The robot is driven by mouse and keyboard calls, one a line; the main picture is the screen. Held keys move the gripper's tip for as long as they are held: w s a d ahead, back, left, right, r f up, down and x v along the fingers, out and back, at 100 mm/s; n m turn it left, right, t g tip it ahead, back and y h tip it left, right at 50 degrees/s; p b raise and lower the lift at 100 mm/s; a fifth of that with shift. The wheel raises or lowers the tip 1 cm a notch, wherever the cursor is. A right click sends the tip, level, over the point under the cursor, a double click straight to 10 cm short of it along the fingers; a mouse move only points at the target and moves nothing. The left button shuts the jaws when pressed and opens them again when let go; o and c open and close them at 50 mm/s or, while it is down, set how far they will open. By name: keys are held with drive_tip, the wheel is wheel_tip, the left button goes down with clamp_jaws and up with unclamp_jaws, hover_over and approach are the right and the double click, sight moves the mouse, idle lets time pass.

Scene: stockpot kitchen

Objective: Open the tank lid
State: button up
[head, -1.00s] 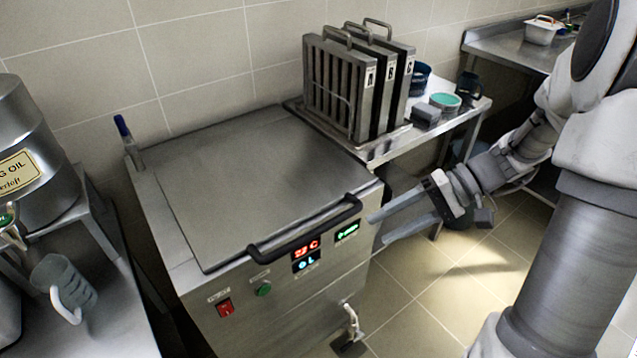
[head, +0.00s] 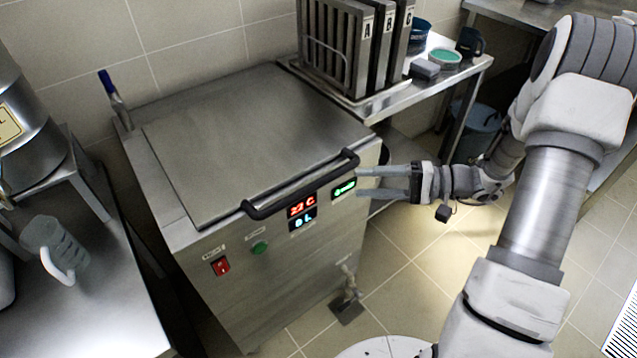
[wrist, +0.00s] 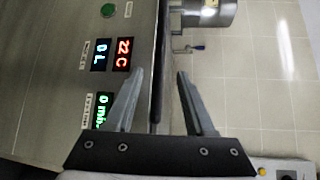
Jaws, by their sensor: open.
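The tank (head: 310,250) is a steel box with a flat lid (head: 250,130) that lies closed on top. A black bar handle (head: 300,188) runs along the lid's front edge; in the wrist view the handle (wrist: 157,60) is a dark upright strip. My gripper (head: 357,182) is open and empty, at the tank's front right corner near the handle's right end. In the wrist view my gripper (wrist: 160,73) has one finger on each side of the handle's line, with gaps visible. I cannot tell whether the fingertips reach around the bar.
Lit displays (head: 302,215), a red switch (head: 220,266) and a drain tap (head: 348,285) are on the tank's front. A rack of lettered plates (head: 350,50) stands on a side table behind right. A jug (head: 60,250) stands on the left counter. Floor right of the tank is clear.

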sight(326, 183)
drive_tip(key=x, duration=1)
drive_tip(key=shift+w+a+b, duration=0.1)
drive_tip(key=shift+a+b, duration=0.15)
drive_tip(key=shift+b, duration=0.05)
clamp_jaws()
idle(0.9)
